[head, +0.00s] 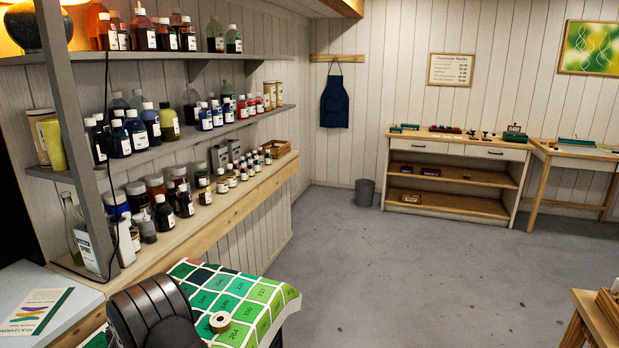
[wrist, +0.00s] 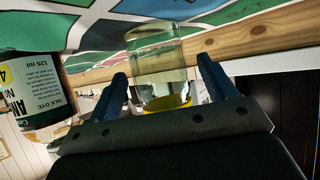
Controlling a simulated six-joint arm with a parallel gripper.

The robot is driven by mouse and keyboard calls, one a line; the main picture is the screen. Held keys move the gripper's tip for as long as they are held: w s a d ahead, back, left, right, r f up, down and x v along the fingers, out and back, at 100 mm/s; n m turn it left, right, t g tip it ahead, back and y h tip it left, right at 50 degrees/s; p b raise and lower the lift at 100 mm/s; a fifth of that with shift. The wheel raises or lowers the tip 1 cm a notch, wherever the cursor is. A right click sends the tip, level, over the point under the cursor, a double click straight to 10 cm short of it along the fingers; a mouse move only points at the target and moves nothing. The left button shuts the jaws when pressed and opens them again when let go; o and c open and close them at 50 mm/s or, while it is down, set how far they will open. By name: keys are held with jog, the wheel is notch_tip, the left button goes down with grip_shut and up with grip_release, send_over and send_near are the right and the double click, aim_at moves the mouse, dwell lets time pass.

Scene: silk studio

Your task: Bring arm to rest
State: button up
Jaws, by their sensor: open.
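In the wrist view, my gripper (wrist: 162,68) shows as two blue fingers set well apart. It is open. A clear glass jar (wrist: 158,58) with a yellow lid (wrist: 166,103) appears in the gap between the fingers, with space on both sides. I cannot tell whether it is between them or just beyond. I cannot make out the gripper in the head view.
Shelves of dye bottles (head: 195,147) line the left wall. A bin (head: 364,192) and a wooden cabinet (head: 450,205) stand at the back. The floor (head: 400,270) is clear.

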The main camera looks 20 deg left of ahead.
jog(key=shift+f, duration=0.6)
jog(key=v, duration=1.2)
jog(key=x, duration=1.1)
jog(key=shift+w+a+f, duration=0.15)
jog(key=shift+w+a, duration=0.05)
jog(key=shift+a, duration=0.05)
jog(key=shift+w+a, duration=0.1)
jog(key=shift+a, duration=0.1)
notch_tip(320, 180, up, 15)
jog(key=w+d+m+t+h, duration=0.1)
jog(key=w+d, duration=0.7)
jog(key=shift+w+d+m, duration=0.2)
jog(key=shift+m, duration=0.2)
jog(key=shift+o, duration=0.4)
